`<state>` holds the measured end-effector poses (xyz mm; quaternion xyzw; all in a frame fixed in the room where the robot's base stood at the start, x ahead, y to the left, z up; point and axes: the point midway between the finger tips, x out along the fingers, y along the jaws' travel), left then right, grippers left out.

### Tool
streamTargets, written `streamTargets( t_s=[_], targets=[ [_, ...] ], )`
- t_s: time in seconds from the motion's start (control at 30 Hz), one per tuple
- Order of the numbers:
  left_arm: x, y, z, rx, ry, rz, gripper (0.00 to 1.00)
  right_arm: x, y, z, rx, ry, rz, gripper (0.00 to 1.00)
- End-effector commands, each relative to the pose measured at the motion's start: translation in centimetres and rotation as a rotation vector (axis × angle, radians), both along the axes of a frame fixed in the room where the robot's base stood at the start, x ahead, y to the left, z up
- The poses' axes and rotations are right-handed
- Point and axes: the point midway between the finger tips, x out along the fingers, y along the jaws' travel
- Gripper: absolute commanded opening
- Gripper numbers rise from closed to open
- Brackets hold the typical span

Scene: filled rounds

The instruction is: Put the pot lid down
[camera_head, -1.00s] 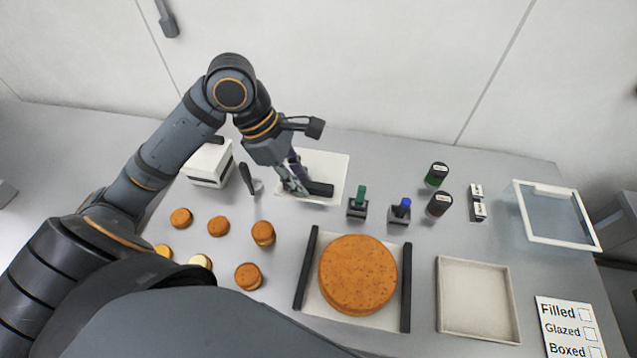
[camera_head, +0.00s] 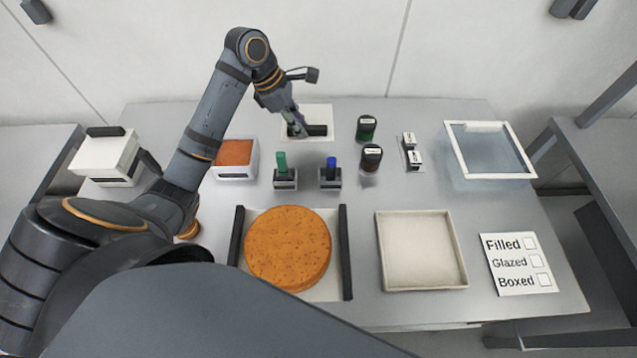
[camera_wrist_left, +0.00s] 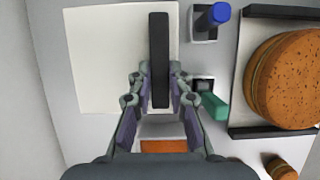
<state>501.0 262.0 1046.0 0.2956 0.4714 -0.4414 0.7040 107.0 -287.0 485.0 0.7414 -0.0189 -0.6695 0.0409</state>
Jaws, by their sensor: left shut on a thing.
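The pot lid (camera_head: 318,112) is a flat white square with a black bar handle (camera_head: 316,130). It is at the back of the table, behind the green and blue pieces. My left gripper (camera_head: 299,131) is shut on the handle. In the left wrist view the fingers (camera_wrist_left: 160,88) pinch the bar from both sides above the white lid (camera_wrist_left: 95,60). The lid looks level and low; I cannot tell whether it touches the table. The open white pot (camera_head: 235,173), with orange filling, stands in front and to the left. My right gripper is out of view.
Green (camera_head: 282,164) and blue (camera_head: 331,168) pieces in holders stand in front of the lid. Two dark jars (camera_head: 366,128) are to its right. A white box (camera_head: 100,155) stands far left. A large orange round (camera_head: 288,246) and a pale tray (camera_head: 422,252) are nearer.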

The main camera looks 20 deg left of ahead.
Motion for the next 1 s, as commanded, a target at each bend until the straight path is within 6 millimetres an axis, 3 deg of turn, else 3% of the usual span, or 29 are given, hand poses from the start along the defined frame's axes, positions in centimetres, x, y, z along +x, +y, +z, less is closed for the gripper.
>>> streamTargets(
  t_s=[0.17, 0.33, 0.57, 0.8, 1.0],
  targets=[
    [-0.2, -0.1, -2.5, -0.001, 0.005, 0.000, 0.00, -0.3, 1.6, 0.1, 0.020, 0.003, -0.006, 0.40],
    [-0.1, -0.1, -5.5, -0.001, 0.002, 0.000, 0.00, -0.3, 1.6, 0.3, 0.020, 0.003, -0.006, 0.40],
    [-0.1, -0.1, -6.5, -0.001, 0.000, -0.001, 0.00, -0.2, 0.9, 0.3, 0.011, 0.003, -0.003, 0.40],
    [-0.1, -0.1, -9.9, -0.001, 0.002, -0.001, 0.00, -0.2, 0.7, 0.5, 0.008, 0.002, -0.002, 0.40],
    [-0.1, 0.0, -9.9, 0.001, -0.002, -0.001, 0.00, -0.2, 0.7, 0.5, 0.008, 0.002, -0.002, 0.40]
  ],
)
